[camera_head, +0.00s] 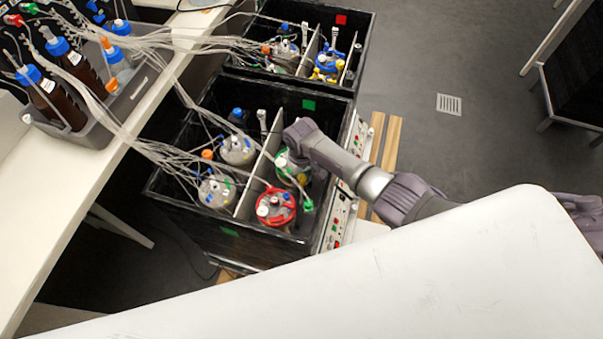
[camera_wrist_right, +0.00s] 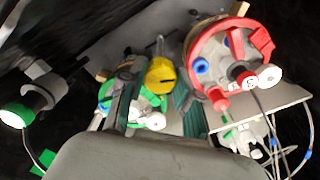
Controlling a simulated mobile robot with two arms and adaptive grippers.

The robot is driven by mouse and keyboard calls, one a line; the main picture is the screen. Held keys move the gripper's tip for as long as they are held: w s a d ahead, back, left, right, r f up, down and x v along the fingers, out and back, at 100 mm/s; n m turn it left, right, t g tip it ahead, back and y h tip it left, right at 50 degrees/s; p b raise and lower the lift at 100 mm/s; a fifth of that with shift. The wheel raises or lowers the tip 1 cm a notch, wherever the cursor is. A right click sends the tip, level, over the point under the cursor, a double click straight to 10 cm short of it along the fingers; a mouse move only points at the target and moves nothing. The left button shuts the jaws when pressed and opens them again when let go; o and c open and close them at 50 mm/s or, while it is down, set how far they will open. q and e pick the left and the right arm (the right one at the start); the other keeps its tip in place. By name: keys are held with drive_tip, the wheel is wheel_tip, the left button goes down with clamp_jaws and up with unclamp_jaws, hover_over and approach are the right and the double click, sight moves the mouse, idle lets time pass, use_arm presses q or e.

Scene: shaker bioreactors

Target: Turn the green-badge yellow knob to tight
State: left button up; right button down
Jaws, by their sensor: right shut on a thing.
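The yellow knob (camera_wrist_right: 161,76) shows in the right wrist view, on the vessel with green fittings (camera_wrist_right: 150,105). My right gripper (camera_wrist_right: 158,90) has its two dark fingers on either side of the knob and is shut on it. In the head view the right gripper (camera_head: 291,155) reaches down into the near shaker box (camera_head: 165,187), over the green-fitted vessel (camera_head: 284,165), and hides part of it. A green badge (camera_head: 308,104) is on the box's far wall, and another (camera_head: 229,232) is at its near side. The knob's turn position cannot be read. My left gripper is not in view.
A red-ringed vessel (camera_head: 276,208) stands close beside the gripper, also in the wrist view (camera_wrist_right: 228,62). Two more vessels (camera_head: 237,149) share the box, with tubing running to the left bench (camera_head: 60,205). A red-badged box (camera_head: 362,28) stands behind. Open floor lies right.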

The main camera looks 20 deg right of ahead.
drive_tip(key=shift+m+p, duration=0.35)
drive_tip(key=shift+m, duration=0.65)
drive_tip(key=c, duration=0.8)
unclamp_jaws()
drive_tip(key=shift+r, duration=0.1)
wheel_tip(320, 180, up, 12)
drive_tip(key=shift+f, duration=0.1)
